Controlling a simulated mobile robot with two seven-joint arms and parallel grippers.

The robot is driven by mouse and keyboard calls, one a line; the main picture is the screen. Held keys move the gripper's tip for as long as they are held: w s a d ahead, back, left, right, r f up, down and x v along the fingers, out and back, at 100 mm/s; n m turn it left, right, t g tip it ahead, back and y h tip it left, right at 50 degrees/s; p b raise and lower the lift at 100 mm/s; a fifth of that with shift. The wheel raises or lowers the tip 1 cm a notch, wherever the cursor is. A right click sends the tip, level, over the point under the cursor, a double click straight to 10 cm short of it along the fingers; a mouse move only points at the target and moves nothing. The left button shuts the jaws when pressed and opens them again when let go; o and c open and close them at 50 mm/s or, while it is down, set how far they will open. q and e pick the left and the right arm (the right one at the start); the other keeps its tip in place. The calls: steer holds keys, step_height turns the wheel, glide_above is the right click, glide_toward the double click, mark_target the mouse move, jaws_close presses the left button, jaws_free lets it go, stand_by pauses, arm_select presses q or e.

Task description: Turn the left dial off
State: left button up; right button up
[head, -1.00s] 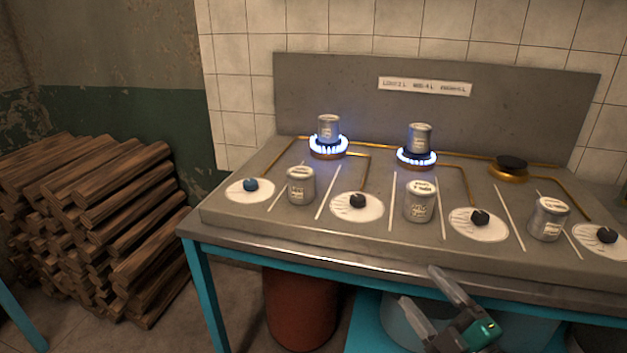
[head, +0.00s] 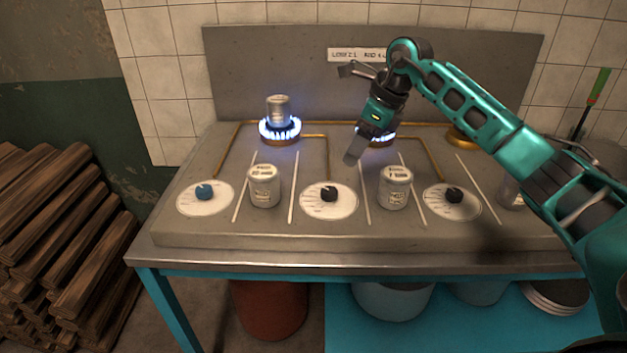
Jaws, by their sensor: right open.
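The left dial (head: 204,192) has a blue knob on a round white plate, at the left front of the stove. Its pointer position is too small to read. The left burner (head: 280,130) has a blue flame, with a metal can (head: 278,108) on it. My right gripper (head: 348,112) is open and empty, above the stove near the middle burner (head: 381,138), to the right of and farther back than the left dial. The gripper hides part of the middle burner, which also shows flame; the can there is hidden. My left gripper is out of view.
Black dials (head: 329,194) and (head: 454,195) stand to the right along the front. Cans (head: 265,186) and (head: 395,188) stand between the dials. A splashback (head: 260,65) rises behind. Stacked logs (head: 60,240) lie at left.

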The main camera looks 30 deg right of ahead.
mark_target(330, 190)
steer(key=x, duration=1.2)
steer(key=shift+a+f+b, duration=0.15)
steer(key=shift+b, duration=0.15)
steer(key=shift+c, duration=0.2)
steer(key=c, duration=1)
